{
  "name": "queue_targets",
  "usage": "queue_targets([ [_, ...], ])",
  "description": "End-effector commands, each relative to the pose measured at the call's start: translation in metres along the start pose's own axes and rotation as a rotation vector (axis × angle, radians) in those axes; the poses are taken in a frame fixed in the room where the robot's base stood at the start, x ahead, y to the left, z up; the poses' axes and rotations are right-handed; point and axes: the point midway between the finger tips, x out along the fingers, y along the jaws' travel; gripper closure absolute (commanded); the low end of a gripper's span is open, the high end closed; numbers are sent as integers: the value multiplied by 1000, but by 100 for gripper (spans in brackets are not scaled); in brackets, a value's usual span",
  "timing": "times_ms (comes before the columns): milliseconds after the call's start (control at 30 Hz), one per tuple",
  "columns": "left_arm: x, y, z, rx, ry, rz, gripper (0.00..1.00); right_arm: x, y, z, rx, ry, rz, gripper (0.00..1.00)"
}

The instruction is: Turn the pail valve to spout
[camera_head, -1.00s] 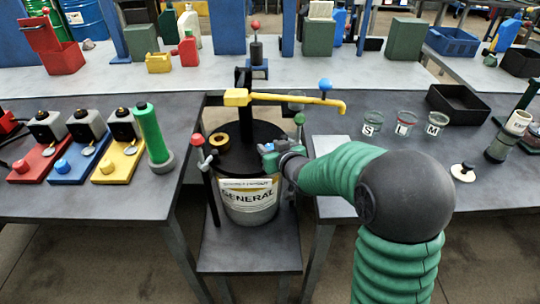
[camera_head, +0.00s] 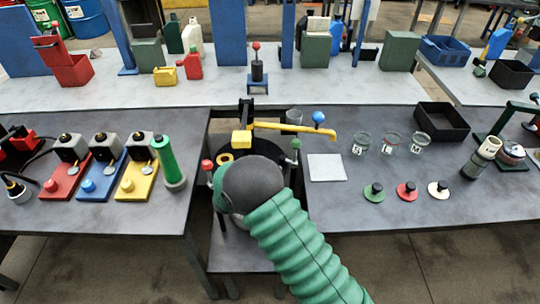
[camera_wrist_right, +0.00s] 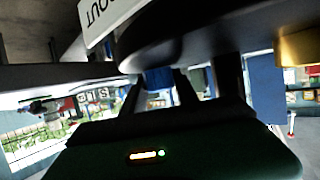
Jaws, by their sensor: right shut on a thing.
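The black-lidded pail (camera_head: 265,146) stands in the gap between the two front tables, and my right arm and its green sleeve hide most of it. A yellow spout pipe (camera_head: 300,130) with a blue ball (camera_head: 318,117) rises above the lid and points right. My right gripper (camera_wrist_right: 157,88) is hidden behind my arm in the head view. In the right wrist view its fingers are closed around a small blue piece (camera_wrist_right: 158,77), which seems to be the valve handle. A white label (camera_wrist_right: 105,20) ending in "OUT" is close by. The valve's setting cannot be read. My left gripper is not in view.
A red-knobbed post (camera_head: 207,165) and a green-knobbed post (camera_head: 296,145) flank the pail. Left are red, blue and yellow stations and a green cylinder (camera_head: 166,158). Right are a pale plate (camera_head: 326,168), glass cups (camera_head: 390,143), knobbed lids and a black tray (camera_head: 442,133).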

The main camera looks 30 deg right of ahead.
Motion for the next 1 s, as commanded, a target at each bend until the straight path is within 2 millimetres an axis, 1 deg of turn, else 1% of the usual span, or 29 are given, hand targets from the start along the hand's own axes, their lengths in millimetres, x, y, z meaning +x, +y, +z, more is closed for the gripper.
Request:
queue_targets([
  [33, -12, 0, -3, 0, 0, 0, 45, -2, -2, -6, 17, 0, 37, 100],
  [200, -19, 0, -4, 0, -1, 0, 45, 0, -2, -2, 76, 0, 171, 100],
  [400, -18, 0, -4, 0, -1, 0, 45, 1, -1, 0, 128, 0, 294, 100],
  [600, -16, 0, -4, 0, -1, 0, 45, 1, -2, -1, 160, 0, 369, 100],
  [1000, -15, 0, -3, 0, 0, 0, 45, 1, -1, -3, 176, 3, 409, 100],
])
